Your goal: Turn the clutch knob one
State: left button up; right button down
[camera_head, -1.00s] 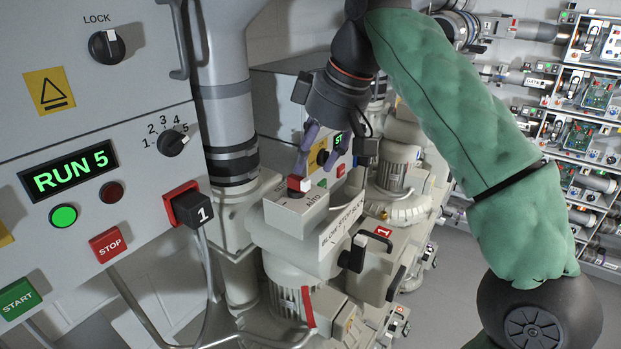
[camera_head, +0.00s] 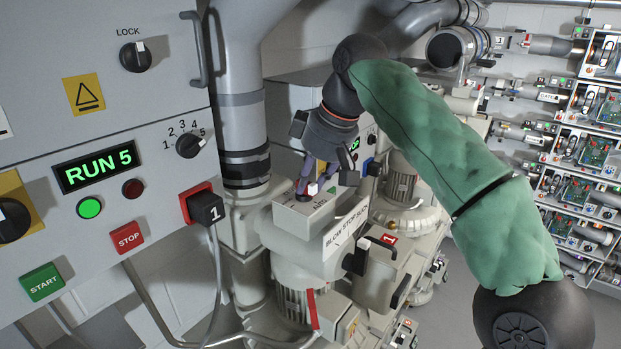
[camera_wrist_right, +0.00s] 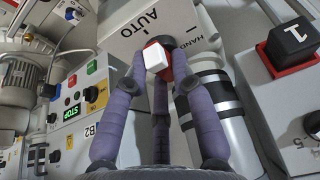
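A knob with a white block and a red side (camera_wrist_right: 157,60) sits on a pale box (camera_head: 295,217) lettered AUTO, on top of the front blower. In the wrist view the box also reads HAND. My right gripper (camera_head: 312,180) comes down from above with its purple fingers around this knob. In the wrist view the fingertips (camera_wrist_right: 160,68) flank the knob closely; whether they press on it I cannot tell. In the head view the fingers partly cover the knob. A black block marked 1 (camera_head: 206,207) sits on a red plate on the cabinet at left. My left gripper is not in view.
The grey cabinet (camera_head: 60,215) at left has a RUN 5 display (camera_head: 97,166), a 1-to-5 dial (camera_head: 190,144), a LOCK knob (camera_head: 134,56), and START and STOP buttons. A vertical pipe (camera_head: 240,110) stands close beside the gripper. A BLOW STOP SUCK plate (camera_head: 346,229) juts out in front.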

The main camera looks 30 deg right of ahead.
jog(key=shift+s+m, duration=0.1)
jog(key=shift+m, duration=0.3)
jog(key=m, duration=0.1)
jog(key=m+h, duration=0.1)
jog(key=m, duration=0.1)
jog(key=shift+s+a+m+t+h, duration=0.1)
jog(key=shift+a+m+t+h, duration=0.2)
jog(key=shift+m, duration=0.1)
jog(key=m+h, duration=0.1)
jog(key=m, duration=0.3)
jog(key=shift+a+m+h, duration=0.15)
jog(key=shift+m+h, duration=0.15)
jog(key=shift+h, duration=0.1)
jog(key=m, duration=0.1)
jog(key=m+g+h, duration=0.1)
jog(key=m, duration=0.2)
jog(key=shift+a, duration=0.25)
jog(key=m+g, duration=0.1)
jog(key=m, duration=0.1)
jog(key=m+h, duration=0.1)
jog(key=m, duration=0.1)
jog(key=shift+a+g, duration=0.15)
jog(key=shift+g, duration=0.25)
jog(key=shift+m, duration=0.5)
jog(key=c, duration=1.2)
grip_release()
jog(key=shift+c, duration=0.2)
jog(key=shift+o, duration=1)
jog(key=shift+a, duration=0.15)
